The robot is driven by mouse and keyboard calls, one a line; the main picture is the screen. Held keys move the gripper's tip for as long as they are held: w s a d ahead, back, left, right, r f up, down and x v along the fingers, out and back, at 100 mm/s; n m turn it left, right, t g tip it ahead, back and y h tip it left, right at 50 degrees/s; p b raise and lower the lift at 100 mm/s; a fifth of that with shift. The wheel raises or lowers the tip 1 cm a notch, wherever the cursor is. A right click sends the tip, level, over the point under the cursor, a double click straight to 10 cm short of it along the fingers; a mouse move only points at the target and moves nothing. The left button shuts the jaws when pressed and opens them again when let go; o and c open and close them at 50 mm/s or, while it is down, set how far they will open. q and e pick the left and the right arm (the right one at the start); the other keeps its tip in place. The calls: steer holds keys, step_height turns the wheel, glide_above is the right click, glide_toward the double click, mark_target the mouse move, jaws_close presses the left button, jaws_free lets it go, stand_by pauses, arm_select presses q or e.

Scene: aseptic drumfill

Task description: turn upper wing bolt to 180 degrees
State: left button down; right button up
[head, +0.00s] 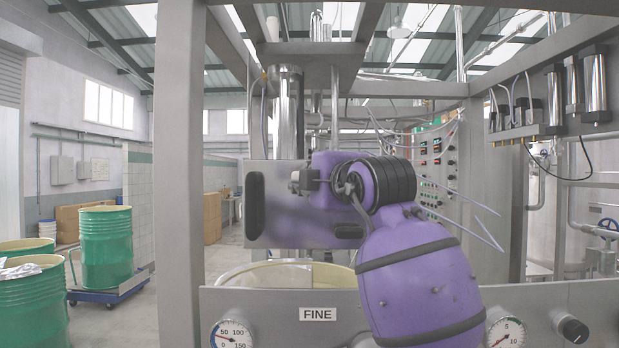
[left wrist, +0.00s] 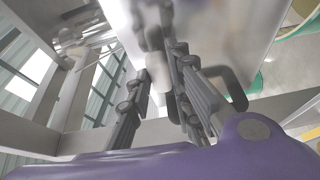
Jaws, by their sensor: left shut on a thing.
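My purple left arm reaches up across the middle of the head view, in front of a steel box (head: 285,230) with black handles. Dark parts of my left gripper (head: 303,181) show beside its purple wrist, against the box front. In the left wrist view the two dark fingers of my left gripper (left wrist: 158,65) close around a small, blurred, pale grey piece (left wrist: 154,72), which appears to be the upper wing bolt. Its wings and angle cannot be made out, and in the head view my wrist hides it. My right gripper is in neither view.
An open drum (head: 240,278) stands under the box. A steel panel (head: 270,305) with dials and a FINE label crosses the front. A steel post (head: 180,150) rises at left. Green drums (head: 106,245) stand further left; pneumatic cylinders (head: 595,82) hang at right.

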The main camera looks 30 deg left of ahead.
arm_select(q)
steer(key=shift+n, duration=0.3)
steer(key=c, duration=1.6)
jaws_free()
steer(key=v, duration=1.2)
steer(key=shift+s+r, duration=0.1)
steer(key=shift+r, duration=0.05)
steer(key=shift+a, duration=0.1)
